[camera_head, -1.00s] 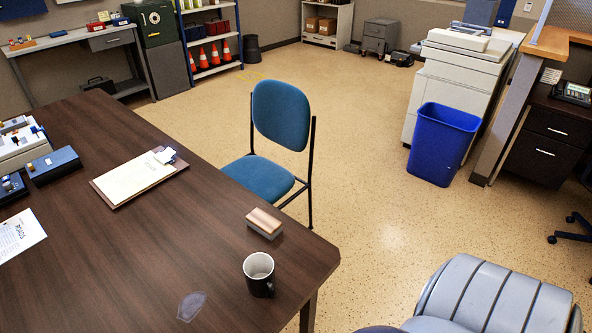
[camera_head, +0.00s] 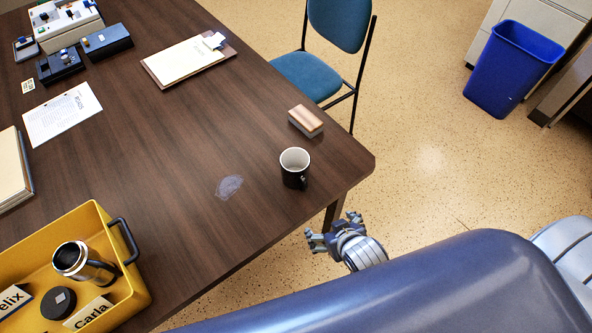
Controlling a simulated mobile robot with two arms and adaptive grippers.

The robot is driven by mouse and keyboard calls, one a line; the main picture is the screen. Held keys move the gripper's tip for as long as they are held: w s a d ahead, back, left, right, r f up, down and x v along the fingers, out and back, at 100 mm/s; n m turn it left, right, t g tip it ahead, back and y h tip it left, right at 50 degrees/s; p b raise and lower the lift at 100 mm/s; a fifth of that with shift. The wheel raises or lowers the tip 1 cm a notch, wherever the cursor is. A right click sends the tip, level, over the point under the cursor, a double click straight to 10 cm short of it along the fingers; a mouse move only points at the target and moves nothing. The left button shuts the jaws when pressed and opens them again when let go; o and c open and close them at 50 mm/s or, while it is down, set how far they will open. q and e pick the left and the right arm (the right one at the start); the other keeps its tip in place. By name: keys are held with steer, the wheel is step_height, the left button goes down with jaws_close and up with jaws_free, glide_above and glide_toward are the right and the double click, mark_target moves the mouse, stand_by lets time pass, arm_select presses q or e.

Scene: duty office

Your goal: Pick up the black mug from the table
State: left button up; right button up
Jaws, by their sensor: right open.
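The black mug (camera_head: 294,174) stands upright on the dark wooden table (camera_head: 190,140), near its right corner. Its inside is white, and its handle points toward the lower right. My right gripper (camera_head: 331,229) is open and empty, just off the table's near right edge, below and to the right of the mug and apart from it. My own arm covers the lower right of the view. My left gripper does not show.
A wooden-topped eraser block (camera_head: 306,121) lies just behind the mug. A grey smudge (camera_head: 229,187) marks the table to its left. A yellow crate (camera_head: 137,292) with a steel cup stands front left. A clipboard (camera_head: 163,79) lies farther back. A blue chair (camera_head: 308,75) stands beyond the table.

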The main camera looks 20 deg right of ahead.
mark_target(303, 180)
steer(key=w+a+r+t, duration=0.1)
steer(key=w+r+t, duration=0.1)
steer(key=r, duration=0.1)
steer(key=w+a+r+t, duration=0.1)
steer(key=w+r+t, duration=0.1)
steer(key=r, duration=0.2)
steer(key=w+a+r+t+y, duration=0.1)
steer(key=w+a+r+t, duration=0.1)
steer(key=r, duration=0.2)
steer(key=shift+w+r, duration=0.15)
steer(key=shift+w, duration=0.05)
steer(key=shift+w+a, duration=0.15)
steer(key=shift+w, duration=0.2)
steer(key=x, duration=0.3)
steer(key=shift+w+p, duration=0.3)
steer(key=shift+w, duration=0.05)
steer(key=shift+f+p+x, duration=0.15)
steer(key=shift+p+x, duration=0.05)
steer(key=shift+x, duration=1.45)
steer(key=shift+f+p+x, duration=0.15)
steer(key=shift+p+x, duration=0.05)
steer(key=shift+x, duration=1.4)
steer(key=shift+s, duration=0.15)
steer(key=shift+r, duration=0.1)
steer(key=c, duration=1.4)
